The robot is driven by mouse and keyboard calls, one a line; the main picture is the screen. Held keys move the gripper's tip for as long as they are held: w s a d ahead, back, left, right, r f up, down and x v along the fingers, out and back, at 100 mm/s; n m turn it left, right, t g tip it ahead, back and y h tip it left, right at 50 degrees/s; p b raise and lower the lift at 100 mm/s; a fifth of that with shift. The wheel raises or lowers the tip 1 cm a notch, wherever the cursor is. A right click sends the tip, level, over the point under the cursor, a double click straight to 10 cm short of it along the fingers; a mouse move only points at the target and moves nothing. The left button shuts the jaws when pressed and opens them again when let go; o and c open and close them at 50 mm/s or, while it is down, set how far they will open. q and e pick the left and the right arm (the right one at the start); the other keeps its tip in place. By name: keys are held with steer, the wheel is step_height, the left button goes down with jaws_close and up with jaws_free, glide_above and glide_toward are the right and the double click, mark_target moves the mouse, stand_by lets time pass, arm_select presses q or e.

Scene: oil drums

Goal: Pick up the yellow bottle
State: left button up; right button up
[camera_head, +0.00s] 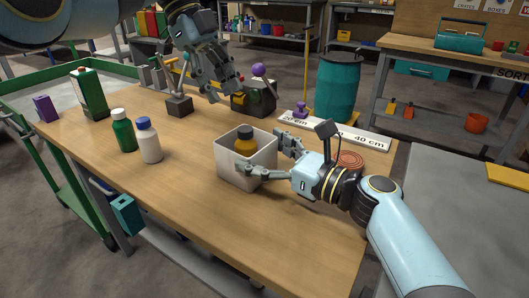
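A yellow bottle (245,143) with a dark cap stands in a white square bin (232,170) near the middle of the wooden table. The bin's walls hide its lower part. My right gripper (262,158) is open, with one finger in front of the bin and the other by its right rim. I cannot tell whether the fingers touch the bin, and nothing is held. My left gripper (226,92) hangs above the far part of the table, well away from the bottle. Its fingers point down, and I cannot tell whether they are apart.
A green bottle (123,131), a white bottle with a blue cap (149,141) and a green can (90,93) stand to the left. The front table is clear.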

arm_select(q)
steer(key=o, duration=0.3)
steer(key=shift+o, duration=0.5)
steer(key=r+n+h, duration=0.1)
steer(key=w+d+r+t+h, duration=0.1)
steer(key=r, duration=0.1)
steer(key=w+d+r+n+h, duration=0.1)
steer(key=h, duration=0.1)
steer(key=shift+w+d+r+n+t, duration=0.2)
steer(key=shift+r+n+t, duration=0.05)
steer(key=shift+n+t, duration=0.05)
steer(key=n+t+h, duration=0.2)
steer(key=n+h, duration=0.2)
steer(key=h, duration=0.1)
glide_toward(241, 128)
steer(key=x, duration=0.5)
steer(key=shift+d, duration=0.2)
steer(key=shift+x, duration=2.75)
